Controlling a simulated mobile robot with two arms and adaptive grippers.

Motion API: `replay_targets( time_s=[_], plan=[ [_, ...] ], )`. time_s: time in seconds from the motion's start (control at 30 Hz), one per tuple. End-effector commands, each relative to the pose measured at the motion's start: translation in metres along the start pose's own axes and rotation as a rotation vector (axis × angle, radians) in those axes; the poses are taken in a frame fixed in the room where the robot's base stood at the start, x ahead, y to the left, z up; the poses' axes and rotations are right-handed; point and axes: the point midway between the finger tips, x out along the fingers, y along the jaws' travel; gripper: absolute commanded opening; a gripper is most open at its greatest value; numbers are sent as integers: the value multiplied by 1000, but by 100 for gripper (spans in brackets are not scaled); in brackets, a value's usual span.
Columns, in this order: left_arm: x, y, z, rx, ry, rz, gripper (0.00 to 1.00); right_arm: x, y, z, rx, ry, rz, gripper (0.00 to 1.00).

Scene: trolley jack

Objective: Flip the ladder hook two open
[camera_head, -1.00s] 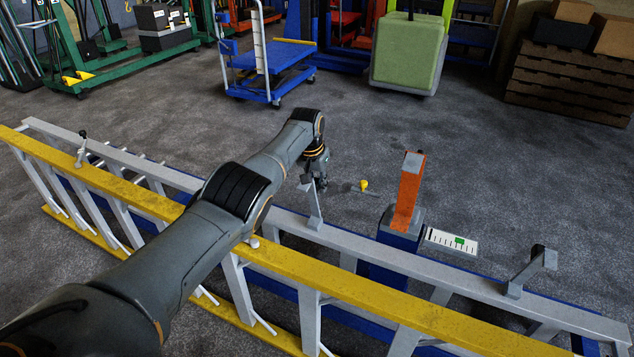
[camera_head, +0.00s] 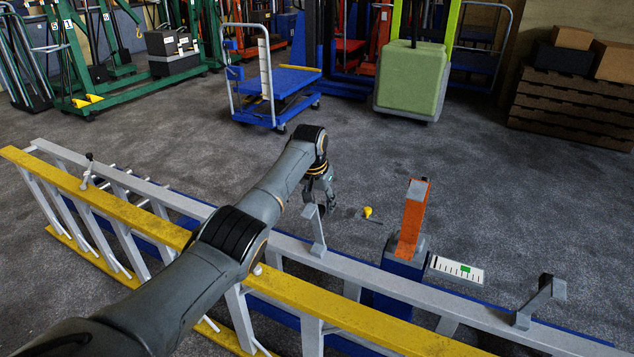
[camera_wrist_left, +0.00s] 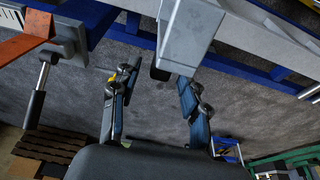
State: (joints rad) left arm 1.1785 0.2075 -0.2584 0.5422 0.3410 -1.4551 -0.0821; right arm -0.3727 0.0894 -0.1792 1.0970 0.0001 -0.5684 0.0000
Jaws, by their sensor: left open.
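A ladder lies on its side, with a yellow rail (camera_head: 340,310) in front and a grey rail (camera_head: 410,285) behind. Grey bent hooks stand on the grey rail: a middle hook (camera_head: 317,232) and a right hook (camera_head: 541,297). I cannot tell by any label which is hook two. My left gripper (camera_head: 325,196) is open just behind the top of the middle hook. In the left wrist view, a grey hook (camera_wrist_left: 190,30) reaches from the top toward the gap between the open fingers (camera_wrist_left: 156,80); I cannot tell if they touch. My right gripper is not in view.
An orange lever post on a blue base (camera_head: 412,220) stands behind the ladder, with a white scale plate (camera_head: 456,269) beside it. A small yellow knob (camera_head: 368,212) is near my gripper. A blue cart (camera_head: 280,85) stands farther back. Open floor lies between.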

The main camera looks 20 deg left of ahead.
Motion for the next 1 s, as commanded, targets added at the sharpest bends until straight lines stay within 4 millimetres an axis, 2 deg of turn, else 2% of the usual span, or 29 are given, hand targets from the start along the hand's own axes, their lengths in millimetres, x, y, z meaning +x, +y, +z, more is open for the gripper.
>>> replay_targets(
  time_s=[0.3, 0.43, 0.6, 1.0],
  plan=[
    [-62, 0, -1, 1, 5, -1, 45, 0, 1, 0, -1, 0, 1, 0],
    [-80, 0, -2, 1, 3, -1, 45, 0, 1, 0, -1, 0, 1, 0],
    [-88, 0, -1, 1, 2, 0, 45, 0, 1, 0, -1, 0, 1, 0],
    [-89, 0, -1, 1, 1, 0, 45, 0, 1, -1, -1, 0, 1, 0]
  ],
)
